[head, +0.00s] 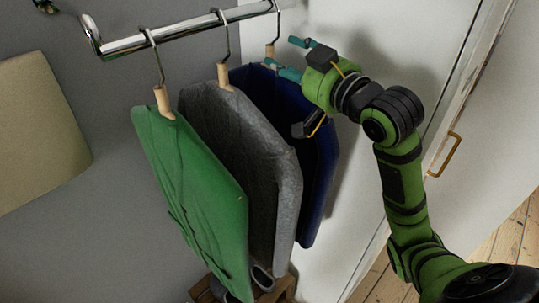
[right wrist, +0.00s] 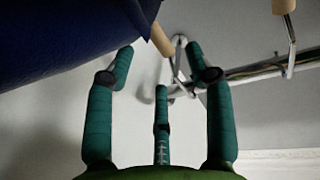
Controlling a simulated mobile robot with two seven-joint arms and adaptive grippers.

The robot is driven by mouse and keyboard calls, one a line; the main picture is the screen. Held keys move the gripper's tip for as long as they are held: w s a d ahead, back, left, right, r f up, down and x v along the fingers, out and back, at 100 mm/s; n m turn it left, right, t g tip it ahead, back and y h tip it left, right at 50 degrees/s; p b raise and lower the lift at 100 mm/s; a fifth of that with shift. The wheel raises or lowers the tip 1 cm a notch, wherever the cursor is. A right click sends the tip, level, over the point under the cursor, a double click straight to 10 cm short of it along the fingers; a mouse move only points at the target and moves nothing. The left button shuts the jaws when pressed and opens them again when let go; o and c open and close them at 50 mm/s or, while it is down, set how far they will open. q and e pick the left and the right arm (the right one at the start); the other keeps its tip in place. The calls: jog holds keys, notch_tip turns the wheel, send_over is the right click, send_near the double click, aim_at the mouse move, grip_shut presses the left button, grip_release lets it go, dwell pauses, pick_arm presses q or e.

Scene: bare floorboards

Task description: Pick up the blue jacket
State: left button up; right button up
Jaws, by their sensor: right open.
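The blue jacket (head: 318,170) hangs on a wooden-necked hanger at the right end of the rail, partly hidden behind the grey jacket and my right gripper. My right gripper (head: 285,57) is open at the jacket's upper right side, near its hanger (head: 270,50). In the right wrist view, the teal fingers (right wrist: 163,75) are spread with nothing between them. The blue jacket (right wrist: 55,35) fills the upper left there, and its hanger neck (right wrist: 161,40) shows just beyond the fingertips. I cannot tell whether a finger touches the cloth. My left gripper is out of view.
A grey jacket (head: 235,125) and a green jacket (head: 190,170) hang close by on the left. The chrome rail (head: 180,30) runs above. A white door (head: 400,40) with a brass handle (head: 443,155) is on the right. A wooden stool (head: 283,287) with shoes stands below.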

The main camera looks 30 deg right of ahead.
jog(key=w, duration=0.1)
jog(key=w+p, duration=0.1)
jog(key=shift+w+a+r, duration=0.15)
jog(key=shift+w+r, duration=0.1)
jog(key=shift+w, duration=0.15)
jog(key=shift+w+a+f+p, duration=0.1)
jog(key=shift+w+p, duration=0.2)
jog(key=shift+w, duration=0.15)
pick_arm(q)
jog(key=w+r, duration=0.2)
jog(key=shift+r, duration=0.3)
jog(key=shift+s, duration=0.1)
